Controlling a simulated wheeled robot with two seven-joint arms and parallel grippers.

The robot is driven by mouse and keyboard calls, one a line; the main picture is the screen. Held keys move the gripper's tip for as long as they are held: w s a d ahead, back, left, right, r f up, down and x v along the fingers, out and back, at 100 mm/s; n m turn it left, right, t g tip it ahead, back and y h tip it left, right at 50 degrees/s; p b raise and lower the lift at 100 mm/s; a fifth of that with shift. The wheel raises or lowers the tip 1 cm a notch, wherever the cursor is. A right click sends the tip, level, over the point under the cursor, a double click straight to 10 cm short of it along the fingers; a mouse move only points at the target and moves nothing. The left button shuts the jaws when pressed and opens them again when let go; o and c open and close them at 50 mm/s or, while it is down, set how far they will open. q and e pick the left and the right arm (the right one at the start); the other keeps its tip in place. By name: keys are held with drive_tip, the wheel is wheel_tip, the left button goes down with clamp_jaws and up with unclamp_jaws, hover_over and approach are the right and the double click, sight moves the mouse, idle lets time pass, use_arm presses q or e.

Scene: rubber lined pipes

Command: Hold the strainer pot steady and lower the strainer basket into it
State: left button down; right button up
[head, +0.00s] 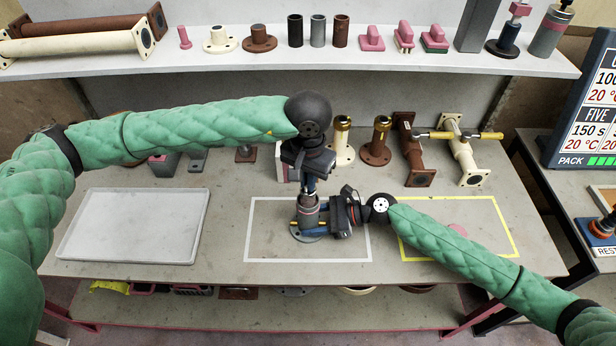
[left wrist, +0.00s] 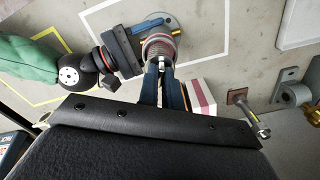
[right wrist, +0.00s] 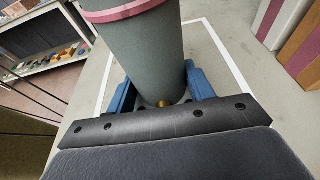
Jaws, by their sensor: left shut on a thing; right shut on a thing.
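The strainer pot (head: 309,213), a grey upright cylinder with a pinkish band near its top, stands on a round base inside the white outline on the table. My right gripper (head: 310,226) is shut around the pot's lower body from the right; its blue fingers flank the grey wall in the right wrist view (right wrist: 158,88). My left gripper (head: 310,188) points straight down over the pot's mouth, shut on a small piece at the pot's top, which I take as the strainer basket (left wrist: 161,66).
A yellow outline (head: 510,228) lies to the right and an empty white tray (head: 135,225) to the left. Behind the grippers stand flanged pipes (head: 408,150), brass-topped posts (head: 376,142) and a pink-and-white block (left wrist: 201,97). A shelf (head: 290,64) with several parts runs along the back.

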use_arm(q)
drive_tip(key=shift+f, duration=0.25)
drive_tip(key=c, duration=1.5)
unclamp_jaws()
wheel_tip(320, 180, up, 12)
